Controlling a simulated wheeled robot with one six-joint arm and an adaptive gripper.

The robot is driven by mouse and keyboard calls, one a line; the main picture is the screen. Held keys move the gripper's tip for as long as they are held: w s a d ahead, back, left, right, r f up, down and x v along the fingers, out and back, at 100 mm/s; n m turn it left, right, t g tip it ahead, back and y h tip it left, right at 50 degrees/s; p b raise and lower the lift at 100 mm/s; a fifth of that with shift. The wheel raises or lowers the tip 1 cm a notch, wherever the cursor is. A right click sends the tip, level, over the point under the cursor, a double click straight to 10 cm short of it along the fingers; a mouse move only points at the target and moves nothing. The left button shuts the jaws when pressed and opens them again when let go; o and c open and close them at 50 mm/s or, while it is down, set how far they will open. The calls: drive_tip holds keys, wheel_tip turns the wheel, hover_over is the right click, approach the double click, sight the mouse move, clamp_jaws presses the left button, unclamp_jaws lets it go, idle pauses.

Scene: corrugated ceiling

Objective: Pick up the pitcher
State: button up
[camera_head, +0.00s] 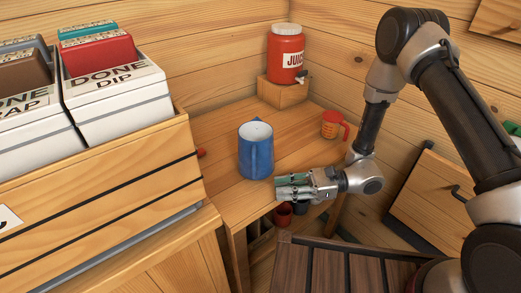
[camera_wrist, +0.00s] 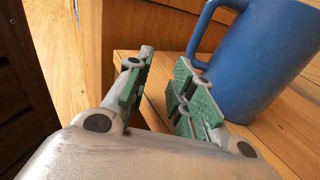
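Nothing is between the fingers. The pitcher's top is cut off in the wrist view.
A red juice jug (camera_head: 285,50) stands on a wooden block (camera_head: 283,93) in the back corner. A crate of white boxes (camera_head: 95,195) is at the left. Small pots (camera_head: 284,214) show below the table edge.

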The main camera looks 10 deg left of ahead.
sight(254, 173)
drive_tip(key=w, duration=0.1)
drive_tip(key=w+a+r+m+t, duration=0.1)
drive_tip(key=w+t+y, duration=0.1)
drive_tip(key=shift+w+a+r, duration=0.15)
drive_tip(key=shift+a+r, duration=0.15)
drive_tip(key=shift+a, duration=0.1)
drive_tip(key=a, duration=0.2)
drive_tip(key=s+a, duration=0.1)
drive_tip(key=a, duration=0.4)
drive_tip(key=shift+s+a+r, duration=0.15)
drive_tip(key=shift+s+r, duration=0.1)
drive_tip(key=shift+s, duration=0.05)
clamp_jaws()
